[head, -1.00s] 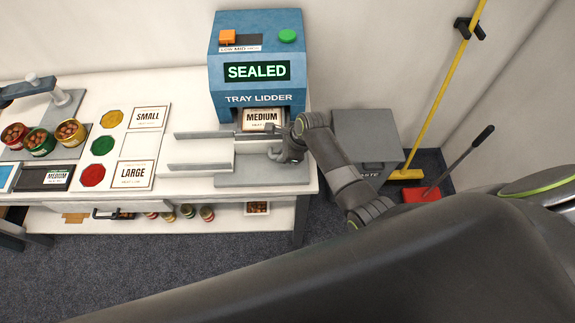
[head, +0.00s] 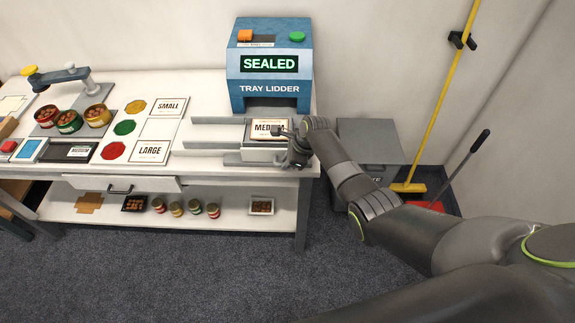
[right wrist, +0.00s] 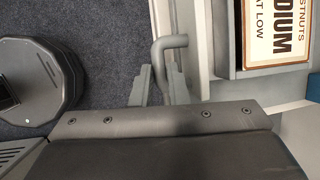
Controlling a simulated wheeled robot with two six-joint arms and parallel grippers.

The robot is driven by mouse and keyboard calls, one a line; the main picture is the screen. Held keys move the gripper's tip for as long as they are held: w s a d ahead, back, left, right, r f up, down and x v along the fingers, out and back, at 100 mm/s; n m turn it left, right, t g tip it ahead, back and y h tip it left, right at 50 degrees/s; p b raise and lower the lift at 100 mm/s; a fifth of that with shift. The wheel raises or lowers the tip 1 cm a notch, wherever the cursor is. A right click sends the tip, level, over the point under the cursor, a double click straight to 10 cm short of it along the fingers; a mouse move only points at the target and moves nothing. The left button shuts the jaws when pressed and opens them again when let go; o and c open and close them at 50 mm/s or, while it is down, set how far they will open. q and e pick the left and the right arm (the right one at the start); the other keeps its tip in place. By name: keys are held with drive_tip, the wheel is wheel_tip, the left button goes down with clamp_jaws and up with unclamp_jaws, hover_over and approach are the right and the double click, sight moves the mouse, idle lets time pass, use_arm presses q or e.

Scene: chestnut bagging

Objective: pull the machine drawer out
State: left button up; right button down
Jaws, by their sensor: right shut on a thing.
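The blue tray lidder machine (head: 268,77) stands at the back right of the table, with a lit SEALED sign. Its drawer (head: 262,145) is out in front of the machine and bears a sealed tray labelled MEDIUM (head: 266,128). My right gripper (head: 290,153) is at the drawer's front right. In the right wrist view my right gripper (right wrist: 160,88) is shut on the grey drawer handle (right wrist: 172,43), a bent bar. In that view the MEDIUM tray (right wrist: 277,35) sits in the drawer beside the handle. My left gripper is not in view.
Left of the drawer lie SMALL (head: 170,106) and LARGE (head: 149,151) cards, coloured discs and several chestnut tins. A table drawer with a dark handle (head: 120,189) is below. A grey bin (head: 368,150), a yellow broom and a red dustpan stand right. The carpet in front is clear.

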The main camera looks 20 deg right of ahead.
drive_tip(key=shift+s+f, duration=0.2)
drive_tip(key=c, duration=1.6)
unclamp_jaws()
drive_tip(key=shift+s, duration=0.1)
drive_tip(key=shift+o, duration=0.8)
drive_tip(key=shift+r, duration=0.15)
drive_tip(key=shift+r, duration=0.1)
drive_tip(key=v, duration=1.7)
drive_tip(key=shift+d, duration=0.2)
drive_tip(key=shift+s, duration=0.1)
